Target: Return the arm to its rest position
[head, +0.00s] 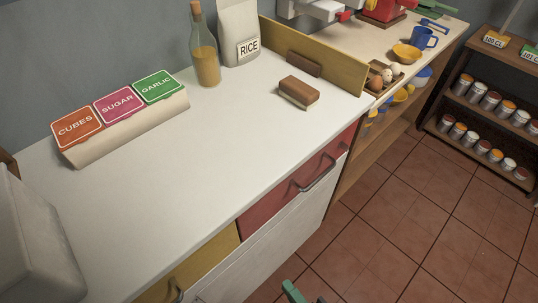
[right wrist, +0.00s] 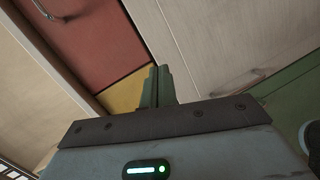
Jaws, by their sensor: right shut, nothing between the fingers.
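My right gripper (head: 293,290) shows only as a green fingertip at the bottom edge of the head view, over the floor in front of the cabinet. In the right wrist view my right gripper (right wrist: 157,86) has its green fingers together, with nothing between them. It is apart from the counter items. My left gripper is in neither view.
The white counter (head: 200,150) holds a spice box (head: 130,128), a bottle (head: 205,60), a rice bag (head: 238,35) and a brown-and-cream block (head: 298,92). Red (head: 295,188) and yellow (head: 205,265) drawers have protruding handles. Tiled floor (head: 400,220) is open at right.

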